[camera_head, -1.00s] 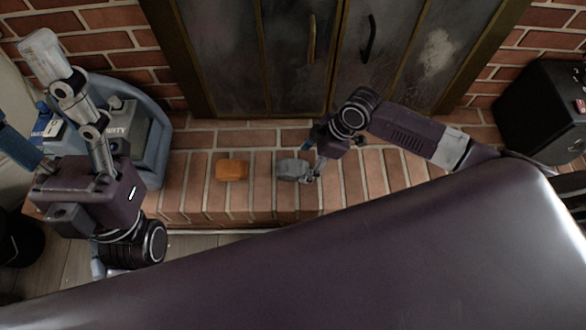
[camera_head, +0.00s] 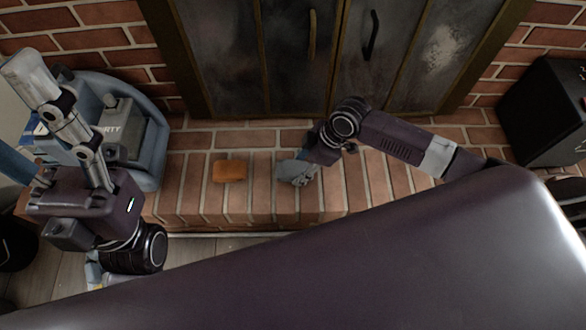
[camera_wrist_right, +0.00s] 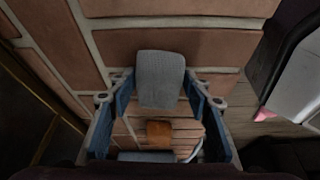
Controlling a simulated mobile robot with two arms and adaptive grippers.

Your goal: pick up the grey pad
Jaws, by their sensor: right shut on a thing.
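The grey pad (camera_head: 288,170) is on the brick hearth side in the head view, at the end of my right arm. In the right wrist view the grey pad (camera_wrist_right: 160,78) stands between the two fingers. My right gripper (camera_head: 303,173) is shut on it; the pad partly hides behind the fingers in the head view. I cannot tell whether the pad touches the bricks. My left arm is at the left; its gripper (camera_head: 97,272) is mostly hidden behind the wrist, so its jaws do not show clearly.
An orange pad (camera_head: 230,171) lies on the brick ledge (camera_head: 190,205) to the left of the grey pad. A blue-grey carrier (camera_head: 152,145) with boxes stands at the left. A black box (camera_head: 545,110) stands at the right. Dark fireplace doors (camera_head: 285,50) rise behind.

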